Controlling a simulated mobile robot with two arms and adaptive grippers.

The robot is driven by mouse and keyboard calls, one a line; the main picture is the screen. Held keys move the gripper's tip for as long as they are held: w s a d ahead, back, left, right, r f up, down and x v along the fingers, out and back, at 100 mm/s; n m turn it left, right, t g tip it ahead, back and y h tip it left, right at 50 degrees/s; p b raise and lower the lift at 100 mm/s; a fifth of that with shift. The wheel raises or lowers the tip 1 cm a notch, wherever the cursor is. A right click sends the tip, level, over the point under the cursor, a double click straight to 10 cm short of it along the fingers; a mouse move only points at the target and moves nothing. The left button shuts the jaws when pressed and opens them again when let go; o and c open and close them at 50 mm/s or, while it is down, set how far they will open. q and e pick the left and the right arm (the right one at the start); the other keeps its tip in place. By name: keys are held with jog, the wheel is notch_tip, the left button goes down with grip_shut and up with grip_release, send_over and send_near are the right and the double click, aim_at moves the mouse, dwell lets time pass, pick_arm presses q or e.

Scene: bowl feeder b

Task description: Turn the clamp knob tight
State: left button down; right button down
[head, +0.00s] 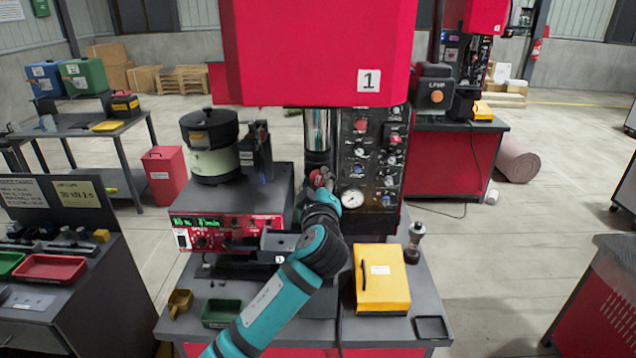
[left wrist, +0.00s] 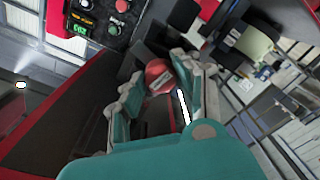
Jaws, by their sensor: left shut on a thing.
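The clamp knob (head: 317,177) shows as a small red part at the press column, in front of the dark control panel. My left gripper (head: 322,186) reaches up to it, and my arm hides much of the area below. In the left wrist view the red round knob (left wrist: 158,73) sits between the two grey-teal fingers of my left gripper (left wrist: 160,84). The gripper is shut on the knob. How far the knob is turned cannot be told. My right gripper is not in view.
The red press head (head: 310,50) hangs above. The gauge panel (head: 370,150) stands just right of the knob. The bowl feeder (head: 212,160) and red controller (head: 225,230) are left. A yellow case (head: 382,285) and green tray (head: 221,313) lie on the bench.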

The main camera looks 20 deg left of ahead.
pick_arm(q)
jog(key=shift+f+m+b, duration=0.2)
jog(key=shift+m+b, duration=0.8)
jog(key=shift+b, duration=0.35)
jog(key=shift+m, duration=0.4)
jog(key=shift+r+m+b, duration=0.15)
jog(key=shift+m+b, duration=0.35)
jog(key=shift+m, duration=0.4)
jog(key=m, duration=0.4)
jog(key=shift+r+m, duration=0.1)
jog(key=shift+m, duration=0.3)
jog(key=m+p, duration=0.1)
jog(key=m, duration=0.4)
jog(key=shift+t+p, duration=0.35)
jog(key=shift+t, duration=0.05)
jog(key=shift+m, duration=0.3)
